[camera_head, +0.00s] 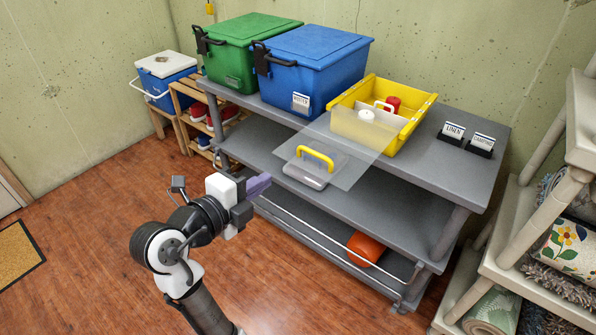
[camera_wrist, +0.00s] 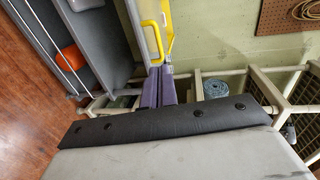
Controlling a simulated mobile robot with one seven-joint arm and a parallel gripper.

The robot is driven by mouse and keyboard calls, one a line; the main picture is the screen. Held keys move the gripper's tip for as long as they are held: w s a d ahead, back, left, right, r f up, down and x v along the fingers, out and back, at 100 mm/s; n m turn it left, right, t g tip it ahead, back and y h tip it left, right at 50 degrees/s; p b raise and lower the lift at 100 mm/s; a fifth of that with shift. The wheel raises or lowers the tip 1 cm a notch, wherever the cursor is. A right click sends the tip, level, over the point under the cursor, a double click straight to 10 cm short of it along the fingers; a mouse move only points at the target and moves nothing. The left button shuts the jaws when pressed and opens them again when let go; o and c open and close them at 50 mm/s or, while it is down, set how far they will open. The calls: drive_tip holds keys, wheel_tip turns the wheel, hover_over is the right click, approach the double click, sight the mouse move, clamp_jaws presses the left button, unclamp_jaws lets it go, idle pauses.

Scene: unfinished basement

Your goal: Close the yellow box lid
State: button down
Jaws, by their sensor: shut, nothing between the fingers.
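The yellow box (camera_head: 408,125) stands on the top of the grey cart, with a red object (camera_head: 392,103) and a white-lidded container (camera_head: 366,116) inside. Its clear lid (camera_head: 349,170) is open, sticking out from the box's front over the cart edge. A yellow handle (camera_head: 315,157) is on the lid. My gripper (camera_head: 262,184), with purple fingers, is in front of the cart, left of and lower than the handle. It is shut and empty. In the wrist view, the fingertips (camera_wrist: 160,68) appear just below the yellow handle (camera_wrist: 152,40); I cannot tell whether they touch.
A green bin (camera_head: 243,48) and a blue bin (camera_head: 313,60) with black latches stand left of the box. Black label stands (camera_head: 452,134) are to its right. An orange object (camera_head: 366,248) lies on the bottom shelf. A beige shelf (camera_head: 535,215) stands at right.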

sight(363, 119)
drive_tip(key=p+x, duration=0.3)
drive_tip(key=x, duration=1)
drive_tip(key=shift+s+d+f+p, duration=0.1)
drive_tip(key=shift+s+d+p, duration=0.05)
drive_tip(key=shift+d+p, duration=0.15)
drive_tip(key=shift+w+d+f, duration=0.2)
drive_tip(key=shift+w, duration=0.2)
drive_tip(key=r+b+x, duration=0.1)
drive_tip(key=b+x, duration=0.2)
drive_tip(key=x, duration=0.6)
drive_tip(key=r+b+x, duration=0.2)
drive_tip(key=b+x, duration=0.1)
drive_tip(key=x, duration=0.6)
drive_tip(key=d+r+b+x, duration=0.1)
drive_tip(key=r+b+x, duration=0.1)
drive_tip(key=x, duration=0.7)
drive_tip(key=shift+w+d+b, duration=0.15)
drive_tip(key=shift+w+b, duration=0.2)
drive_tip(key=shift+b, duration=0.55)
drive_tip(key=shift+s, duration=0.1)
